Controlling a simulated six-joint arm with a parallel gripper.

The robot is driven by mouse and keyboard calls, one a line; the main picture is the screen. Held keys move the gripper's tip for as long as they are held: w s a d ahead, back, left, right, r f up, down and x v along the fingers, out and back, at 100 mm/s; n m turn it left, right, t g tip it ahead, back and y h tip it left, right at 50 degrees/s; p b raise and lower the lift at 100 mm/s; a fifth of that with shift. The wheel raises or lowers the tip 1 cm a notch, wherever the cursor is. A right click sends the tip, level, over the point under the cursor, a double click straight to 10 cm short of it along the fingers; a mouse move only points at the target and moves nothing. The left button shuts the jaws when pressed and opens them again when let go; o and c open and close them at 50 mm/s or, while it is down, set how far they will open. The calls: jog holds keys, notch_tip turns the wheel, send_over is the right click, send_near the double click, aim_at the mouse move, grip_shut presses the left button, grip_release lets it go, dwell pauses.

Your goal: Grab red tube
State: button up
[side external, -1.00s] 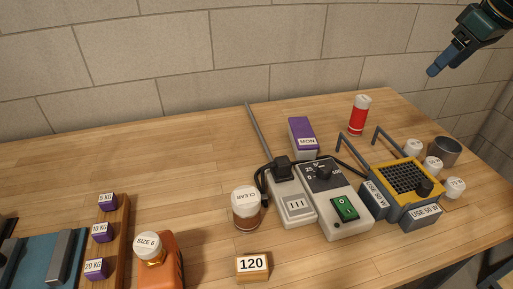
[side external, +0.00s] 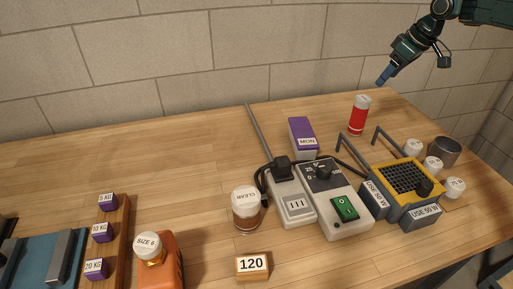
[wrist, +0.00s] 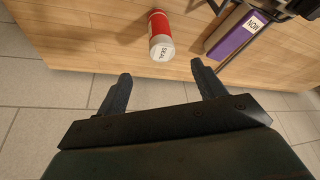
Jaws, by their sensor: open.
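The red tube (side external: 358,117) stands upright on the wooden table near its back edge, with a white top. In the wrist view the red tube (wrist: 160,36) shows a white lid lettered "SEAL", ahead of the fingers and roughly between them. My gripper (side external: 382,81) is above the table in the side view, up and to the right of the tube and apart from it. In the wrist view my gripper (wrist: 160,78) has its two fingers wide apart with nothing between them.
A grey control box (side external: 335,198), a yellow-topped unit with upright rods (side external: 408,180), white-lidded jars (side external: 433,163) and a dark metal cup (side external: 445,151) stand nearer the front. The wall is behind the table.

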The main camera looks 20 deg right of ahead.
aim_at(367, 99)
jog(key=shift+w+f, duration=0.15)
jog(key=shift+f, duration=0.05)
jog(key=shift+x, duration=4.2)
jog(key=shift+w+a+f, duration=0.1)
jog(key=shift+a+x, duration=0.2)
jog(key=shift+x, duration=2.25)
jog(key=shift+c, duration=0.4)
jog(key=c, duration=1.1)
